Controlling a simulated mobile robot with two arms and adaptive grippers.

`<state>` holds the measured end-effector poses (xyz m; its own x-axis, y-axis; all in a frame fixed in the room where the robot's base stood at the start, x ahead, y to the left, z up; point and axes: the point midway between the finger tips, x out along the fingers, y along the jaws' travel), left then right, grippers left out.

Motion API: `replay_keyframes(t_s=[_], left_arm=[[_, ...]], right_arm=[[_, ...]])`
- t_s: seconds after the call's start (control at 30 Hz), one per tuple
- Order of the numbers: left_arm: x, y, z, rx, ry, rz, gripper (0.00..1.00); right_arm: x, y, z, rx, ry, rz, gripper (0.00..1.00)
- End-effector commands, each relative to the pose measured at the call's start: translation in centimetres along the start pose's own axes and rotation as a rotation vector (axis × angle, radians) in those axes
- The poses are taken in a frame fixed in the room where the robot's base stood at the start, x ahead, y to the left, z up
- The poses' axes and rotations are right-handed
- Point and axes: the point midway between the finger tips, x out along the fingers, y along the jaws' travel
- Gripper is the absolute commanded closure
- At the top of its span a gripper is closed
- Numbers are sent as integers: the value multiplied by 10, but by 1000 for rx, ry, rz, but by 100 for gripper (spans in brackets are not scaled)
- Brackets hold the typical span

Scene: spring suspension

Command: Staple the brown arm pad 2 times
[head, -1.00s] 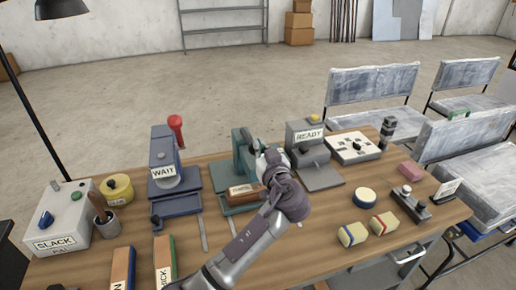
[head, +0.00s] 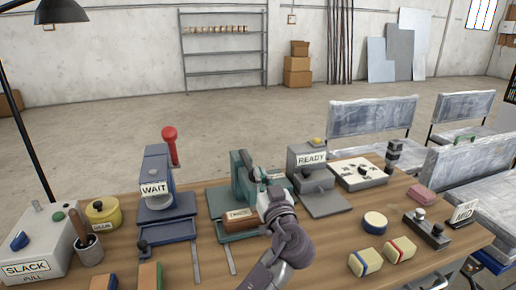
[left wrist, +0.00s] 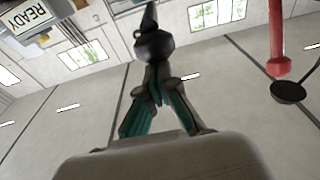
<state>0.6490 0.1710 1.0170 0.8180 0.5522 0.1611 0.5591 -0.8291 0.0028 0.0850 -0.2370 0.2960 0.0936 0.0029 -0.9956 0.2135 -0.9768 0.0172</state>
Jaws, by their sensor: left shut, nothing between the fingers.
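The brown arm pad (head: 240,217), with a pale label on its front, lies on the base of a teal press-like machine (head: 238,172). My left gripper (head: 264,190) is at the right side of this machine, just above and right of the pad. It is shut with nothing held; my wrist hides part of the machine and the pad's right end. In the left wrist view the shut fingers (left wrist: 155,75) point up the picture, with teal parts and a dark knob-like shape around their tips. Whether they touch the machine I cannot tell. My right gripper is not in view.
A blue WAIT machine (head: 165,200) with a red-knobbed lever (head: 170,140) stands left. A grey READY machine (head: 312,170) stands close right. A SLACK box (head: 35,245) and yellow tin (head: 102,212) are far left. Striped blocks (head: 366,262) lie front right.

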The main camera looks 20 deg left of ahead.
Motion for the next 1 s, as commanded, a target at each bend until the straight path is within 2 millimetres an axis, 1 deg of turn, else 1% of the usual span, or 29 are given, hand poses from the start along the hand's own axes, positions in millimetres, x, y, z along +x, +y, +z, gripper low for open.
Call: replay_keyframes(t_s=[0.03,0.17,0.27,0.5,0.6,0.7,0.83,1.0], left_arm=[[-2,0,10,8,-19,-1,100],[-13,0,10,6,-20,1,100],[-30,0,8,5,-18,1,100],[-82,0,3,1,-9,2,100],[-100,0,2,0,-6,2,100],[-112,0,1,1,-3,1,100],[-120,0,-1,0,0,0,100],[-122,0,-1,0,1,0,100]], right_arm=[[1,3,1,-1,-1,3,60],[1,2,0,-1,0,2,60],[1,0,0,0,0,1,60],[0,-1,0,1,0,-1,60],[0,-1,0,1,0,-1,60],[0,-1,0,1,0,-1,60],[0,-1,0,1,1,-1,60],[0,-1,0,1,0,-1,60]])
